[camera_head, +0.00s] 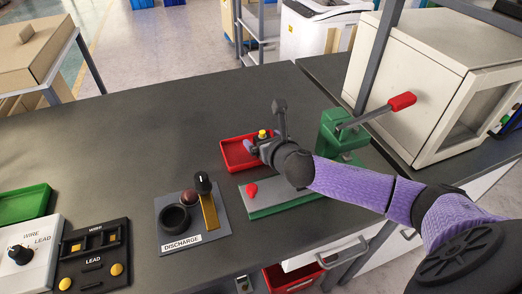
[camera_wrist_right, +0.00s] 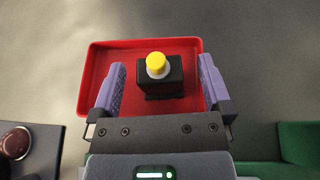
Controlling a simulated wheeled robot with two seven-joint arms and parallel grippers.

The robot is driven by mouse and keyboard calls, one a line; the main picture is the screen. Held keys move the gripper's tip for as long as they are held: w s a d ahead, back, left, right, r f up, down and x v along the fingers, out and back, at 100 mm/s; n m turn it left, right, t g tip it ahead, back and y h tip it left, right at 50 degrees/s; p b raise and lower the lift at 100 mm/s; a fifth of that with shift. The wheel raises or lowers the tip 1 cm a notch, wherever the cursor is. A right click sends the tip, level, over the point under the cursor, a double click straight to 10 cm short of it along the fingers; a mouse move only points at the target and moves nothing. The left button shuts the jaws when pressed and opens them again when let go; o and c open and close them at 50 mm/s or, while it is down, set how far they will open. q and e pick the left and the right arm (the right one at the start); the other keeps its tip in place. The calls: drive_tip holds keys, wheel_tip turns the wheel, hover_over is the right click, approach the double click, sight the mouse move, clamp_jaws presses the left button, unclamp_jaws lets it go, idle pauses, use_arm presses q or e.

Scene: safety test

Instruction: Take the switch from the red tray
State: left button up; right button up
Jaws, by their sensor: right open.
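The switch (camera_wrist_right: 160,80) is a black block with a yellow button on a pale collar. It sits in the red tray (camera_wrist_right: 95,62). In the head view the switch (camera_head: 263,134) shows its yellow top at the right part of the red tray (camera_head: 230,154), partly hidden by my right gripper. My right gripper (camera_wrist_right: 160,84) is open, with its purple fingers on either side of the switch and gaps left and right. In the head view my right gripper (camera_head: 257,143) is over the tray. My left gripper is not in view.
A green press with a red-handled lever (camera_head: 402,101) stands right of the tray, its green base in front. A discharge panel (camera_head: 225,222) lies at the front. Wire and lead boxes (camera_head: 118,232) and a green tray (camera_head: 28,203) are at left. The table's back left is clear.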

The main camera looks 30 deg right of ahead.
drive_tip(key=shift+w+f, duration=0.15)
drive_tip(key=shift+w, duration=0.35)
clamp_jaws()
